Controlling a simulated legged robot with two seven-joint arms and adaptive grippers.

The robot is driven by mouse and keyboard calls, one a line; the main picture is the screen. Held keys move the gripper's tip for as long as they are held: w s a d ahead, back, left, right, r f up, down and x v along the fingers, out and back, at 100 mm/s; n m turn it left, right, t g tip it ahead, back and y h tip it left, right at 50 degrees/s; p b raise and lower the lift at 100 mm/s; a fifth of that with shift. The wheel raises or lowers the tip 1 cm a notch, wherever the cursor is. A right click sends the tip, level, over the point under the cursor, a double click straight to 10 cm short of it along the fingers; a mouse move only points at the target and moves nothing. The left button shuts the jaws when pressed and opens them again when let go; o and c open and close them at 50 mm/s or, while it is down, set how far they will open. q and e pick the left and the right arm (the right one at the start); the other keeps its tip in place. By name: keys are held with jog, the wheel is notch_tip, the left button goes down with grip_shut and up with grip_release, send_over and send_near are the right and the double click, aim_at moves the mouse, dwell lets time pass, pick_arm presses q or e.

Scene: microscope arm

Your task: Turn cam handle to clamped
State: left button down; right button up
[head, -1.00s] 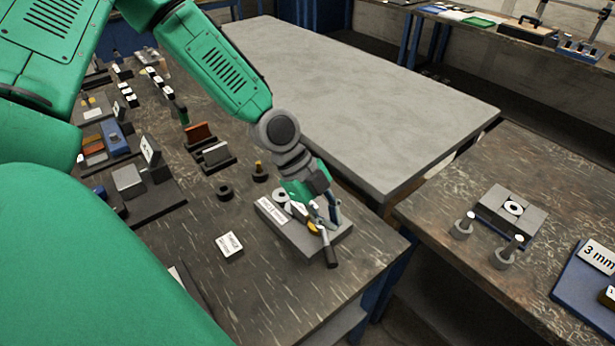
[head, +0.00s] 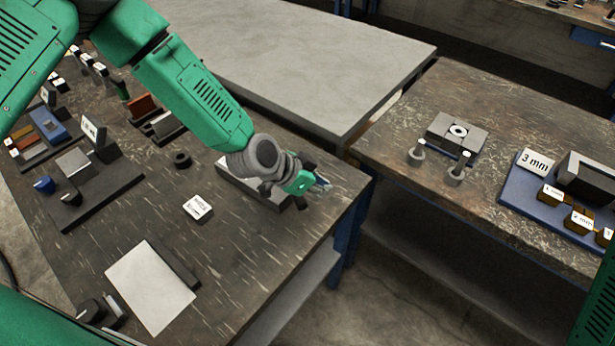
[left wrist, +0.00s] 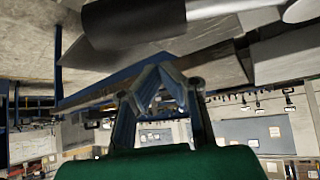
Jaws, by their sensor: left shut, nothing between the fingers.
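The grey clamp block (head: 232,178) sits near the right edge of the dark workbench, mostly hidden behind my left wrist. A dark rounded end beside the gripper (head: 300,203) looks like the cam handle's grip; the rest of the handle is hidden. My left gripper (head: 320,184) is shut and empty, just to the right of the block in the head view. In the left wrist view the shut fingertips (left wrist: 158,80) show, with a black cylinder (left wrist: 130,22), likely the handle's grip, apart from them in the picture. The handle's angle is hard to tell. My right gripper is out of view.
A white label tile (head: 198,207), a black ring (head: 182,159) and a white sheet (head: 150,287) lie on the workbench. A bare grey table (head: 330,60) stands behind. A second bench to the right holds a grey block fixture (head: 440,130) and a blue tray (head: 515,195).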

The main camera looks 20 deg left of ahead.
aim_at(303, 197)
pick_arm(q)
jog(key=s+a, duration=0.2)
jog(key=shift+s+a+f+p, duration=0.15)
jog(key=shift+s+a+p, duration=0.1)
jog(key=shift+a+p, duration=0.15)
jog(key=shift+s+a+f, duration=0.15)
jog(key=shift+a, duration=0.15)
jog(key=shift+d, duration=0.1)
jog(key=shift+s+a, duration=0.4)
jog(key=shift+s, duration=0.1)
jog(key=shift+f, duration=0.1)
